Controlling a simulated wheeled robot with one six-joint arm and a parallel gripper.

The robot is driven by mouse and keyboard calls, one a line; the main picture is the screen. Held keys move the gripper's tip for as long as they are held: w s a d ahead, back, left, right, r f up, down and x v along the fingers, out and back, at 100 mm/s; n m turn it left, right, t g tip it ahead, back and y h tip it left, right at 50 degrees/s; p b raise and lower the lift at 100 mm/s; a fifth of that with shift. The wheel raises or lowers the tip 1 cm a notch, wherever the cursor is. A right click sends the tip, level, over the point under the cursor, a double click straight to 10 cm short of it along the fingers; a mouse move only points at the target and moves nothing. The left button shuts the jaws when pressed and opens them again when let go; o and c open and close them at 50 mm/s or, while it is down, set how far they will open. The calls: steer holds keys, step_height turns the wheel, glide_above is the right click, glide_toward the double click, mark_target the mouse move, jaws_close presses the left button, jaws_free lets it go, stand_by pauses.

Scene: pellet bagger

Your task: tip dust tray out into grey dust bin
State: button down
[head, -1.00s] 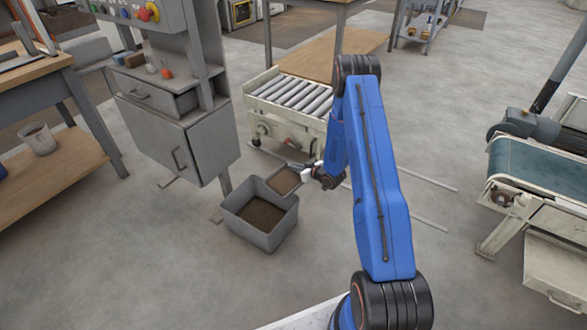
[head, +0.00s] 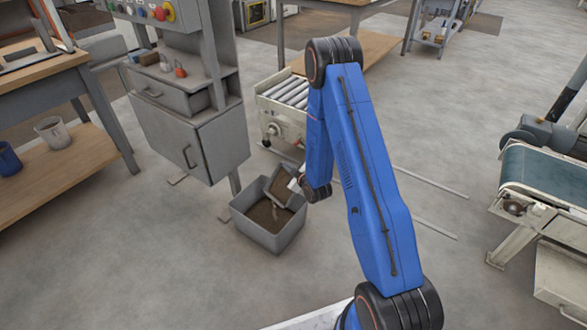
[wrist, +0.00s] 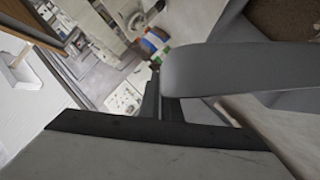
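The grey dust tray (head: 284,187) is tilted over the back right part of the grey dust bin (head: 262,238), its low end toward the inside of the bin. Brown dust shows in the tray and in the bin. My gripper (head: 296,184) is at the tray's right end, partly hidden by my blue arm. In the wrist view my gripper (wrist: 163,105) is shut on a grey part of the tray (wrist: 235,70), which fills the right side. Brown material shows at the top right there; I cannot tell whether it lies in tray or bin.
A grey control cabinet (head: 195,140) stands just behind and left of the bin. A roller conveyor (head: 283,105) is behind it. A belt conveyor (head: 545,180) stands far right. A wooden bench shelf (head: 75,165) is at left. Floor in front of the bin is clear.

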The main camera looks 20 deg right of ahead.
steer(key=s+a+r+n+t+h, duration=0.1)
steer(key=s+a+r+n, duration=0.1)
steer(key=a, duration=0.3)
steer(key=shift+s+r+n+t, duration=0.2)
steer(key=shift+n+t, duration=0.1)
steer(key=shift+n, duration=0.5)
steer(key=shift+a, duration=0.1)
